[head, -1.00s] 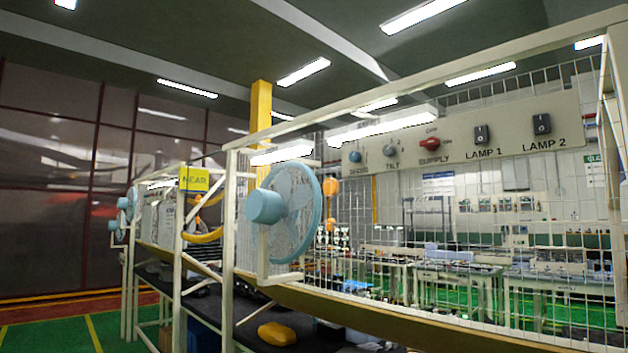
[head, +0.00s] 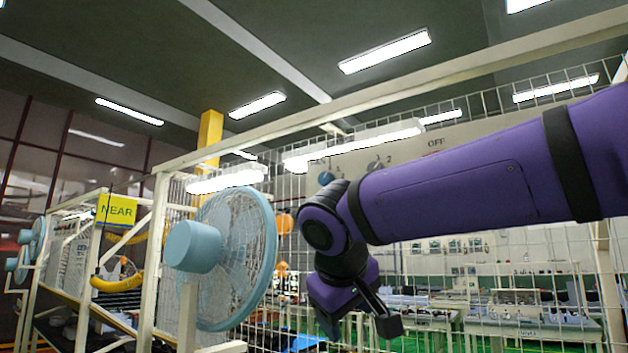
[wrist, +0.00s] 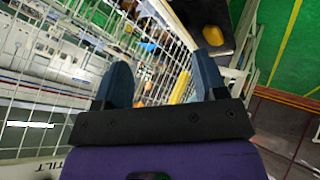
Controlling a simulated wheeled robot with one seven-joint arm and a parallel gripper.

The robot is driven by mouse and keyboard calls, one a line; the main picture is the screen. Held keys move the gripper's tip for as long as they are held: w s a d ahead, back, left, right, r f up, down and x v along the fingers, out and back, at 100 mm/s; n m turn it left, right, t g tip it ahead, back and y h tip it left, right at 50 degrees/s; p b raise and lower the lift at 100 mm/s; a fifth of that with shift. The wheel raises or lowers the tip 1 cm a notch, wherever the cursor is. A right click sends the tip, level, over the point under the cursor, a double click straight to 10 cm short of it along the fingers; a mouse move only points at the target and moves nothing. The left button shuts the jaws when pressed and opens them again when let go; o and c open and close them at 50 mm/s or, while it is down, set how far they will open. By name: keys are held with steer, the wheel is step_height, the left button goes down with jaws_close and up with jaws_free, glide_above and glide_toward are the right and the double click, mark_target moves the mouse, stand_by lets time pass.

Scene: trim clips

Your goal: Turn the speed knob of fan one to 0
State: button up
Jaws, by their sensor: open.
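The blue knob (head: 326,178) on the beige panel (head: 408,150) shows in the head view just above my wrist. My gripper (head: 360,325) hangs below the panel, pointing down, open and empty. In the wrist view the two fingers (wrist: 163,85) are spread apart, with no knob between them.
A white wire mesh (head: 480,230) and frame rails run behind my arm. A yellow NEAR sign (head: 117,209) and smaller blue fans (head: 38,236) are at the left. In the wrist view a TILT label (wrist: 52,168) lies at the lower left.

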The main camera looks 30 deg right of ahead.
steer(key=w+r+t+h, duration=0.1)
steer(key=w+r+h, duration=0.3)
steer(key=w+r, duration=0.5)
steer(key=m+t+h, duration=0.1)
steer(key=m+h, duration=0.4)
steer(key=h, duration=0.1)
glide_toward(323, 177)
steer(key=x, duration=0.9)
steer(key=shift+w+d, duration=0.1)
steer(key=shift+d, duration=0.3)
steer(key=shift+c, duration=0.5)
steer(key=c, duration=0.8)
